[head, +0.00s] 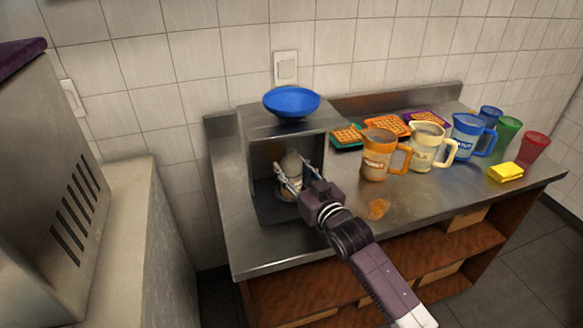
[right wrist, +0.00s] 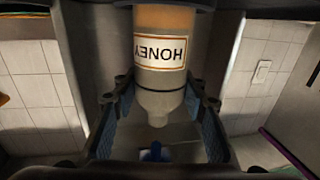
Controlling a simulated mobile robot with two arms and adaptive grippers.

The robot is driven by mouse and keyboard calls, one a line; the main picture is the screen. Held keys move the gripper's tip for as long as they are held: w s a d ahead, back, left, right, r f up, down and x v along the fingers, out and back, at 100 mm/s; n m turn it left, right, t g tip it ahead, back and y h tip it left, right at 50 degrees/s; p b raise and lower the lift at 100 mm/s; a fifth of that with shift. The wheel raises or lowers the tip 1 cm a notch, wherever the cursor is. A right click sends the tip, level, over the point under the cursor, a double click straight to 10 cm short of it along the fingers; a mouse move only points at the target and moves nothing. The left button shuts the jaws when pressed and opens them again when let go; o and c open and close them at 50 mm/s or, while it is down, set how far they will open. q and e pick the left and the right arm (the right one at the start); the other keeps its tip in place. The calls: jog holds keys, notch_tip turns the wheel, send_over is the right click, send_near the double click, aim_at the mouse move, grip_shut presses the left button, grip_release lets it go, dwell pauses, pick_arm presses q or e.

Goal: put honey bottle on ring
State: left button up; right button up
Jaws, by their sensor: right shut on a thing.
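The honey bottle (head: 291,163) stands roughly upright inside an open-fronted metal box on the counter. In the right wrist view the honey bottle (right wrist: 160,85) shows amber contents, a white HONEY label turned upside down, and a pale tapered nozzle. My right gripper (head: 294,174) reaches into the box with a finger on each side of the bottle and is shut on it. Its blue-padded fingers (right wrist: 160,108) flank the nozzle end in the wrist view. I cannot clearly make out the ring; the bottle's base area is partly hidden by the gripper. My left gripper is not in view.
The metal box (head: 262,205) has close side walls and carries a blue bowl (head: 291,102) on top. To the right stand an orange-handled pitcher (head: 378,158), a cream pitcher (head: 424,152), a blue pitcher (head: 467,140), waffles, colored cups and a yellow sponge (head: 504,173).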

jog(key=shift+f, duration=0.1)
jog(key=o, duration=1.3)
jog(key=shift+o, duration=0.2)
jog(key=b+v, duration=0.1)
jog(key=v, duration=1.1)
